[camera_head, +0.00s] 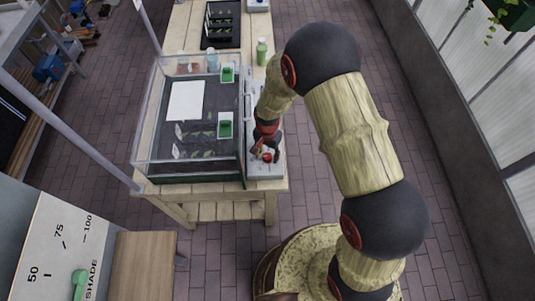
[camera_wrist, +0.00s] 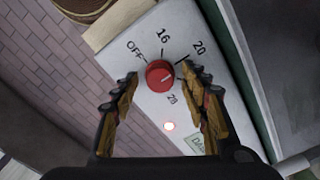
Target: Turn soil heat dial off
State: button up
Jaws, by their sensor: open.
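The soil heat dial is a round red knob (camera_wrist: 160,75) on a white panel (camera_wrist: 150,110) in the wrist view. The labels OFF, 16, 20 and one that looks like 28 ring it. A pale mark on the knob slants towards the right; the exact setting is hard to tell. My gripper (camera_wrist: 154,80) is open, with one finger on each side of the knob. Whether either finger touches it cannot be told. In the head view my gripper (camera_head: 263,147) hangs over the panel's near end, partly hiding the red knob (camera_head: 267,157).
A glass-walled soil bed (camera_head: 205,145) stands left of the panel on the wooden bench (camera_head: 230,212). A green bottle (camera_head: 262,52) stands farther back. Brick floor (camera_head: 430,150) lies open on the right.

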jog(key=shift+c, duration=0.2)
jog(key=c, duration=1.1)
